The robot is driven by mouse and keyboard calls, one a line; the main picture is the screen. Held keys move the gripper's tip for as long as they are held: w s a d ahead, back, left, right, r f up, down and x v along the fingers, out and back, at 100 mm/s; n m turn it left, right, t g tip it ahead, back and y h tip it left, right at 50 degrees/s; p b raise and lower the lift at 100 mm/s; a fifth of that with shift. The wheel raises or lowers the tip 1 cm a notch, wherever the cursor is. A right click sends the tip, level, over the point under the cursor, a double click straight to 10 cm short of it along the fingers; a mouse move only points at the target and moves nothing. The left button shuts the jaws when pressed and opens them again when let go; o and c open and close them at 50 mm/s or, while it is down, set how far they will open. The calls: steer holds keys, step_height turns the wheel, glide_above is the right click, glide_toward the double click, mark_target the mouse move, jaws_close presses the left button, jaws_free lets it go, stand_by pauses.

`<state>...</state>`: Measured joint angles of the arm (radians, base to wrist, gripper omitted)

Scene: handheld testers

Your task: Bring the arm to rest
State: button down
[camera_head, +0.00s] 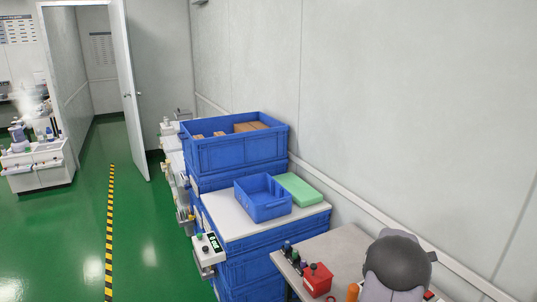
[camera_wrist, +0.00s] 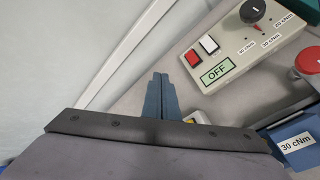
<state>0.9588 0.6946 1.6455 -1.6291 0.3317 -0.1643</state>
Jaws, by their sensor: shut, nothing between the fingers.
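My gripper (camera_wrist: 160,80) shows in the wrist view. Its two dark blue-grey fingers are pressed together, shut and empty, pointing up the picture beside a pale tester (camera_wrist: 237,48). The tester has a red button, a white button, a green "OFF" display and a black knob. No contact between fingers and tester can be made out. In the head view, part of my arm (camera_head: 400,262) shows at the bottom right, above the grey table (camera_head: 340,245); the fingers are not visible there.
A red box (camera_head: 318,279) and small bottles stand on the table. A blue block labelled "30 cNm" (camera_wrist: 297,142) and a red knob (camera_wrist: 308,61) are at the right of the wrist view. Stacked blue crates (camera_head: 235,153) stand left of the table, and a wall runs behind.

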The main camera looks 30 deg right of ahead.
steer(key=w+a+r+m+t+y, duration=0.1)
steer(key=w+a+r+m+y, duration=0.2)
steer(key=a, duration=1.1)
steer(key=w+a+m+t+y, duration=0.1)
steer(key=w+a+m, duration=0.25)
steer(key=a, duration=1.15)
steer(key=s+a+f+m+g+y+p, duration=0.1)
steer(key=s+a+y, duration=0.1)
steer(key=s+a, duration=0.5)
steer(key=s+a+g+y+p, duration=0.1)
steer(key=s+a+g+y, duration=0.15)
steer(key=a, duration=0.85)
steer(key=s+a+f+m+y+p, duration=0.1)
steer(key=s+a, duration=0.4)
steer(key=a, duration=0.5)
step_height(320, 180, down, 40)
steer(key=b, duration=3.9)
steer(key=shift+w+d+r+b, duration=0.15)
steer(key=shift+d+r+b, duration=0.1)
steer(key=shift+b, duration=0.15)
steer(key=shift+r+n, duration=0.1)
steer(key=shift+n, duration=0.15)
